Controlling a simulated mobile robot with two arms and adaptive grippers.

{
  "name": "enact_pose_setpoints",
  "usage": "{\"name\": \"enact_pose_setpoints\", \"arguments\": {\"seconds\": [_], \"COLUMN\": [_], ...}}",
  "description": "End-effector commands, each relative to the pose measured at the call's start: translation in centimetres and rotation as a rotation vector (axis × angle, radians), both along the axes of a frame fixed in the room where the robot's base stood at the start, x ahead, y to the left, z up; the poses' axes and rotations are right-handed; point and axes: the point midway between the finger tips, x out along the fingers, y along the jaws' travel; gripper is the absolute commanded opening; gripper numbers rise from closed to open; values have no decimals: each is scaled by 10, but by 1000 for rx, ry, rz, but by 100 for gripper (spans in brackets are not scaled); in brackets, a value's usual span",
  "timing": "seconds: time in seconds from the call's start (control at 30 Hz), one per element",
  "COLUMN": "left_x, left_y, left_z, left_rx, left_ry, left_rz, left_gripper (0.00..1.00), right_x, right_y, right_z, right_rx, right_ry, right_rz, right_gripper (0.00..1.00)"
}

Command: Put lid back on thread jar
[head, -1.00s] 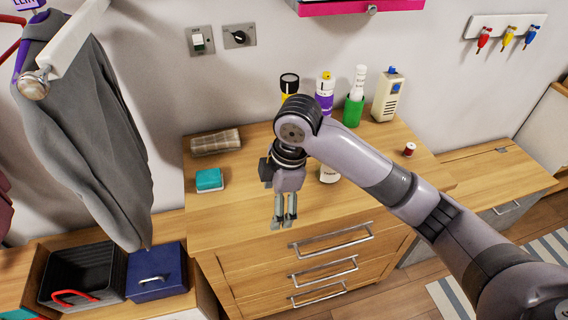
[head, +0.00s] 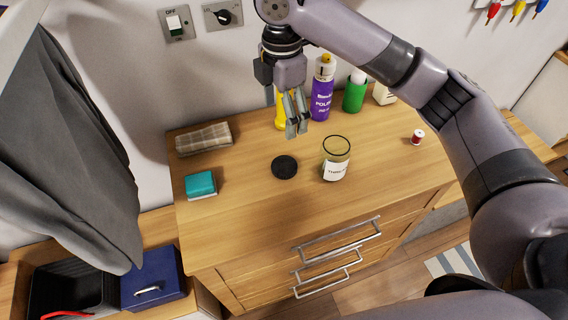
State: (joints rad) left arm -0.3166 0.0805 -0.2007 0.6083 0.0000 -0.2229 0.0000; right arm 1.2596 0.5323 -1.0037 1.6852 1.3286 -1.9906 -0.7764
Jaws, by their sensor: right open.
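The thread jar (head: 336,160) stands upright and open on the wooden dresser top, with a white label on its front. A round black lid (head: 284,167) lies flat on the dresser top just left of the jar, apart from it. My right gripper (head: 297,131) is open and empty, pointing down. In the picture it appears above and behind the lid and jar; its exact height is hard to judge. My left gripper is not in view.
Behind stand a yellow bottle (head: 280,112), a purple polish can (head: 321,95) and a green bottle (head: 354,92). A red thread spool (head: 417,137) is right of the jar. A teal sponge (head: 201,184) and folded cloth (head: 203,139) lie left. The dresser's front strip is clear.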

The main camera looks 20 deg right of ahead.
Motion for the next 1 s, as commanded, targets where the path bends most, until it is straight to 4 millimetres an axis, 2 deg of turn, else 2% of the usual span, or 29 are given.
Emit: {"name": "enact_pose_setpoints", "arguments": {"seconds": [0.17,0.4,0.6,0.73,1.0], "left_x": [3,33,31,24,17], "left_y": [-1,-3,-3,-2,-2], "left_z": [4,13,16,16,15], "left_rx": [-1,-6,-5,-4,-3], "left_ry": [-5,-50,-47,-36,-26], "left_rz": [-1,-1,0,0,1], "left_gripper": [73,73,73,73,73], "right_x": [-1,-1,0,0,0], "right_y": [-1,-1,0,0,0], "right_z": [-28,-80,-112,-120,-121], "right_rx": [-3,-2,0,-1,0], "right_ry": [7,5,3,0,0], "right_rz": [0,-2,-1,0,0], "right_gripper": [78,78,78,78,78]}}
